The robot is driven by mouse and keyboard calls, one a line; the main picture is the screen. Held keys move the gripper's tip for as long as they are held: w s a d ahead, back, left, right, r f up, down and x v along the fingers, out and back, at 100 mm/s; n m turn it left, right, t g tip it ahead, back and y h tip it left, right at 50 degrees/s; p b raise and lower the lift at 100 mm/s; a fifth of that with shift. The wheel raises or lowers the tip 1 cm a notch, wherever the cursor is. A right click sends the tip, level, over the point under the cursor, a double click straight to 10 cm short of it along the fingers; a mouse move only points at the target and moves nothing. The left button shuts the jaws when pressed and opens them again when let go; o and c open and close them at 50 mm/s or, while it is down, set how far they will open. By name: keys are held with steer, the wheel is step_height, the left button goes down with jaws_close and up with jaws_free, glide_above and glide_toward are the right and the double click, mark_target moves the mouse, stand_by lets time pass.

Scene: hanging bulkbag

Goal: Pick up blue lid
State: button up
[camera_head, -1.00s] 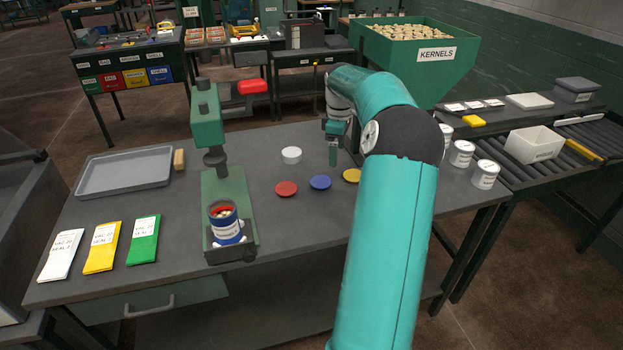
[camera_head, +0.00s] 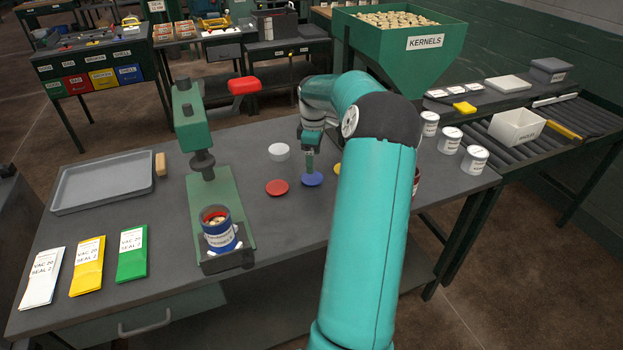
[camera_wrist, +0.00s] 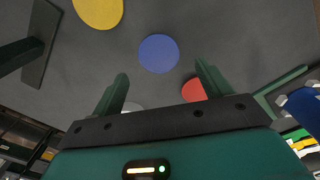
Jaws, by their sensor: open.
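The blue lid (camera_head: 312,179) is a flat round disc lying on the dark grey table (camera_head: 300,225). In the wrist view the blue lid (camera_wrist: 158,54) lies just beyond and between the two green fingertips, apart from them. My gripper (camera_head: 309,163) is above the lid in the head view. In the wrist view my gripper (camera_wrist: 160,72) has its fingers spread wide with nothing between them. The exact height over the lid is hard to tell.
A red lid (camera_head: 277,187) lies left of the blue one, and a yellow lid (camera_head: 338,168) is partly hidden by my arm. A green press (camera_head: 204,170) holds an open can (camera_head: 220,232) at left.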

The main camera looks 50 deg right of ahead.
mark_target(311, 178)
steer(key=shift+w+d+f, duration=0.1)
steer(key=shift+w+f, duration=0.25)
steer(key=shift+f, duration=0.25)
steer(key=shift+w+f, duration=0.35)
steer(key=shift+f, duration=0.3)
steer(key=shift+s+a, duration=0.2)
steer(key=shift+s, duration=0.3)
step_height(311, 178, down, 5)
steer(key=shift+w+d+r, duration=0.1)
steer(key=shift+w+r, duration=0.05)
steer(key=shift+r, duration=0.05)
steer(key=shift+w+f, duration=0.25)
steer(key=shift+s+r, duration=0.15)
steer(key=shift+s, duration=0.05)
steer(key=shift+c, duration=0.5)
steer(key=shift+w, duration=0.1)
steer(key=c, duration=0.7)
